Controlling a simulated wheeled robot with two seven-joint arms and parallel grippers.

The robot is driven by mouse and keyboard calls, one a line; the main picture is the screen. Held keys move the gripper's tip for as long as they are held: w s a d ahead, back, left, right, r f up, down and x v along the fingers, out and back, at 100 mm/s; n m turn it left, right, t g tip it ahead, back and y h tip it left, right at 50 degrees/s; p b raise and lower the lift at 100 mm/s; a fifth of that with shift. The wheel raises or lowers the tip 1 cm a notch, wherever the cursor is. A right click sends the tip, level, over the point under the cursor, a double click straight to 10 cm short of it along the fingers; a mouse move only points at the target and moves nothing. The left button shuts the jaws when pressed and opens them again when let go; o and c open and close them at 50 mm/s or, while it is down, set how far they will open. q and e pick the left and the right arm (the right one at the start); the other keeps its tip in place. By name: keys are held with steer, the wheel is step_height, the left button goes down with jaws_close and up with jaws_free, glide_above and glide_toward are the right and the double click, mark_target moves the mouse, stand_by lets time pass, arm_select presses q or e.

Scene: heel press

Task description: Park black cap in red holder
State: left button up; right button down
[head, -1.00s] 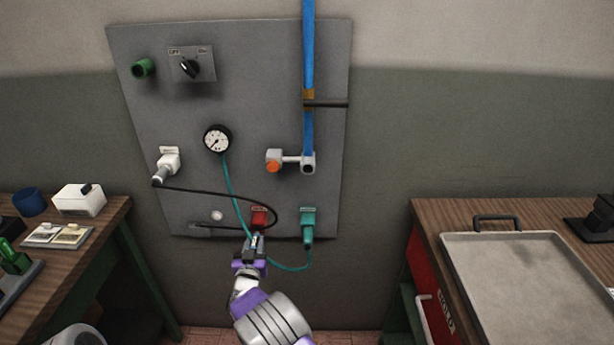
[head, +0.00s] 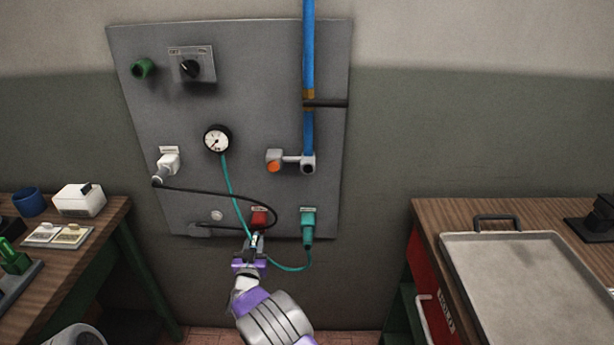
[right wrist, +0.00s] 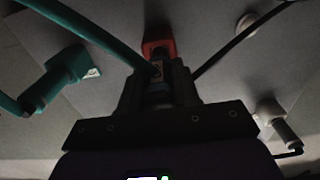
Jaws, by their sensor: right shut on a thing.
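The red holder (head: 259,217) is low on the grey wall panel, under a small label. It also shows in the right wrist view (right wrist: 158,47), just beyond my fingertips. My right gripper (head: 256,240) is directly below the holder, pointing up at it. It is shut on a small dark piece (right wrist: 157,72), which I take for the black cap. The fingers hide most of it, and I cannot tell whether it touches the holder or sits in it. My left gripper is not in view.
A teal hose (head: 229,190) and a black cable (head: 220,192) pass close to my right gripper. A teal connector (head: 308,226) is right of the holder, and a white fitting (head: 168,162) is up left. Benches stand at both sides, the right one with a metal tray (head: 530,270).

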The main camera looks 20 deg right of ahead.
steer(key=shift+x, duration=1.45)
stand_by(0.4)
steer(key=c, duration=0.8)
jaws_free()
steer(key=shift+o, duration=0.2)
steer(key=p+v, duration=0.2)
steer(key=v, duration=0.5)
steer(key=s+d+f+g+y+p, duration=0.2)
steer(key=s+d+f+g, duration=0.3)
steer(key=f, duration=0.3)
steer(key=s+d+f+g+y+p, duration=0.25)
steer(key=s+d+f, duration=0.25)
steer(key=s+f, duration=0.3)
steer(key=s+a+g+y+p, duration=0.1)
steer(key=s+g, duration=0.3)
steer(key=s, duration=0.9)
steer(key=s+a+g+y+p, duration=0.1)
steer(key=s+g, duration=0.4)
steer(key=s, duration=0.7)
steer(key=y+p, duration=0.1)
steer(key=y, duration=0.1)
steer(key=shift+s+a+n+y, duration=0.2)
steer(key=shift+s+n+y, duration=0.1)
steer(key=shift+s+y, duration=0.1)
